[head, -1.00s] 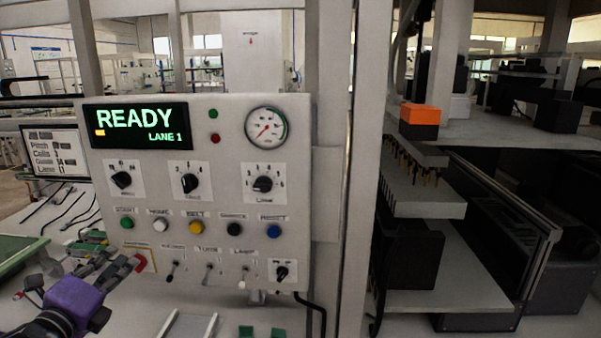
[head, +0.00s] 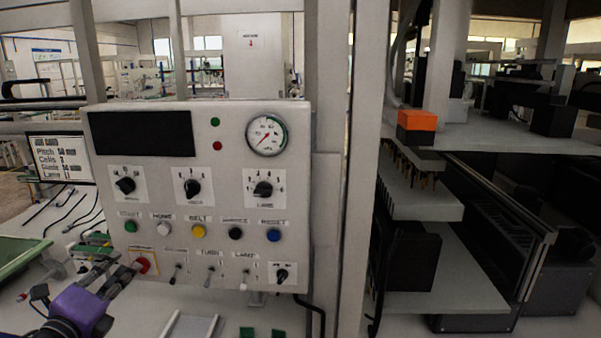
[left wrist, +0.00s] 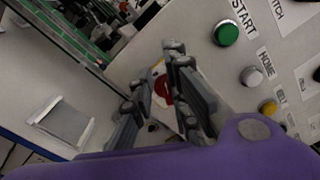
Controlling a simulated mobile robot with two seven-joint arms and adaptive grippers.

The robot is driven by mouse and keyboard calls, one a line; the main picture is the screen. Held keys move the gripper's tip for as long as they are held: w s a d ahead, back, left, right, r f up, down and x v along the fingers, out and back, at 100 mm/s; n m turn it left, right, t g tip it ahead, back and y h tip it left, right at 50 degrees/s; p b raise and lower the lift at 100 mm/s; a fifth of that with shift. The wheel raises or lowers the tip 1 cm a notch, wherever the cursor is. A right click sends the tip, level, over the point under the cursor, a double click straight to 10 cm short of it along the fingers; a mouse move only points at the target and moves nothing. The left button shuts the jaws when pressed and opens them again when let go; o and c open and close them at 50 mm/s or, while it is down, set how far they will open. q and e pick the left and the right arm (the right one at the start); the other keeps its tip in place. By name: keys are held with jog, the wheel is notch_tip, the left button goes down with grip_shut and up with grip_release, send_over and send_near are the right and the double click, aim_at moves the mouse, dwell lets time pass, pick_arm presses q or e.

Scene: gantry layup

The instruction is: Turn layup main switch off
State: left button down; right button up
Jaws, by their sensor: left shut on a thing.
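The main switch is a red knob (head: 143,264) on a yellow-bordered plate at the lower left of the control panel. In the left wrist view the red knob (left wrist: 164,90) shows between the two fingers, partly hidden by them. My left gripper (head: 130,266), with its purple body, reaches in from the lower left and is shut on the knob; it also fills the middle of the left wrist view (left wrist: 158,76). The panel's display (head: 141,134) is dark. My right gripper is not in view.
The panel (head: 225,175) carries several black selectors, coloured push buttons, small toggles and a round gauge (head: 266,134). The green start button (head: 131,226) is just above the knob. A green board (head: 20,255) lies at left. A post (head: 355,180) stands right of the panel.

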pick_arm(q)
jog(key=shift+s+a+f, duration=0.1)
jog(key=shift+s+f, duration=0.05)
jog(key=shift+f, duration=0.8)
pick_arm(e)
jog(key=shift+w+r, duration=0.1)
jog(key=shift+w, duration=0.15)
pick_arm(q)
jog(key=shift+a, duration=0.1)
jog(key=shift+a+r, duration=0.15)
jog(key=shift+r, duration=0.05)
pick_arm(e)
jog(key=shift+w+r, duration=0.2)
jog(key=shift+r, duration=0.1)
pick_arm(q)
jog(key=s, duration=0.1)
jog(key=s+p, duration=0.1)
jog(key=s, duration=0.1)
jog(key=s+p, duration=0.1)
jog(key=s, duration=0.1)
jog(key=shift+s+a+r, duration=0.2)
jog(key=shift+a+r, duration=0.15)
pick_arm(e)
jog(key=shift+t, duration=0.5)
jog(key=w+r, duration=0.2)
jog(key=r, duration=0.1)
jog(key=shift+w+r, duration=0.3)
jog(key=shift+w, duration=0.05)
